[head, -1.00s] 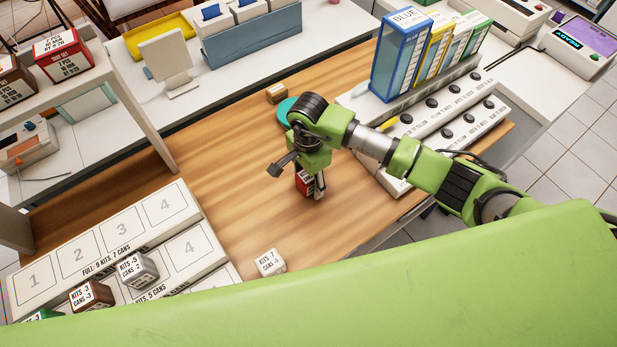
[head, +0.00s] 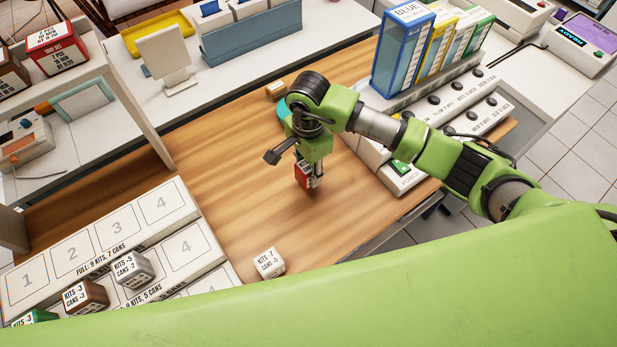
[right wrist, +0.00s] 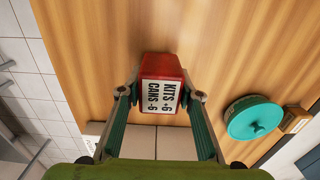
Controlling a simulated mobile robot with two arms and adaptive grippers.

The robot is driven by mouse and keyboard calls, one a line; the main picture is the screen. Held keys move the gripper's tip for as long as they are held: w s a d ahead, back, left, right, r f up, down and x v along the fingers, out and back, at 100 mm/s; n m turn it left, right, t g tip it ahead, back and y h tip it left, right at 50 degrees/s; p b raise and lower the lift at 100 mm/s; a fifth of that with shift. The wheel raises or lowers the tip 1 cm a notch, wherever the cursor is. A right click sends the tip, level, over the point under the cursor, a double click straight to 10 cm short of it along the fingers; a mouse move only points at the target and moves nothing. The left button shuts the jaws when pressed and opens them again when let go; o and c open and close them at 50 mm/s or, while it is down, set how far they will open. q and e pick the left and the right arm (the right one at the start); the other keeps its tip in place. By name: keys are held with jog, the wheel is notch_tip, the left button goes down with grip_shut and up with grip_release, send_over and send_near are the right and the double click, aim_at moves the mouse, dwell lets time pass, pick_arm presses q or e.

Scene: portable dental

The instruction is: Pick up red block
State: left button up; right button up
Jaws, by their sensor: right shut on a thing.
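The red block (head: 302,175), with a white label reading "KITS -6 CANS -6", is between the fingers of my right gripper (head: 310,180) over the middle of the wooden table (head: 225,180). In the right wrist view the two fingertips of the right gripper (right wrist: 160,97) press on opposite sides of the red block (right wrist: 163,67). The gripper points down and is shut on it. The block seems to be slightly above the table, but the gap is hard to judge. My left gripper is not in view.
A white block (head: 269,263) stands on the table nearer to me. White numbered trays (head: 120,228) with several blocks lie at left. A teal round object (right wrist: 254,119) and a small brown block (head: 276,91) sit behind the gripper. A button panel (head: 470,120) is at right.

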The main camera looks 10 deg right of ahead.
jog(key=s+a+r+b, duration=0.4)
jog(key=s+a+r, duration=0.5)
jog(key=s, duration=0.1)
jog(key=shift+a+r, duration=0.3)
jog(key=shift+a, duration=0.05)
